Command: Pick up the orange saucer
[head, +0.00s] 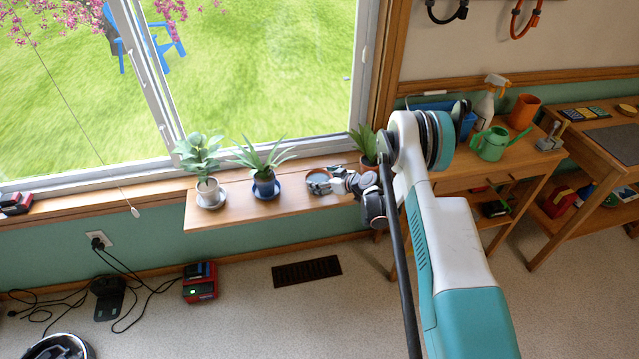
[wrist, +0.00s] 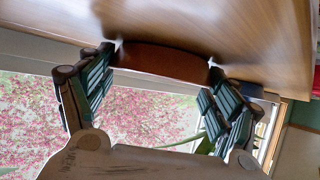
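The orange saucer (wrist: 162,60) shows brownish-orange in the wrist view, between my two fingertips against the wooden surface. In the head view the saucer (head: 317,173) is at the right part of the wooden window shelf, partly hidden by my gripper (head: 322,183). In the wrist view my gripper (wrist: 163,60) has its fingers spread about as wide as the saucer, one at each side edge. The fingertips look at or very near the rim; whether they press on it is not clear. I cannot tell whether the saucer touches the shelf.
The shelf (head: 240,212) also bears a plant in a white pot (head: 208,190) and one in a blue pot (head: 264,183), left of my gripper. Another potted plant (head: 368,150) stands close on the right. The window is behind. A side table (head: 455,170) stands farther right.

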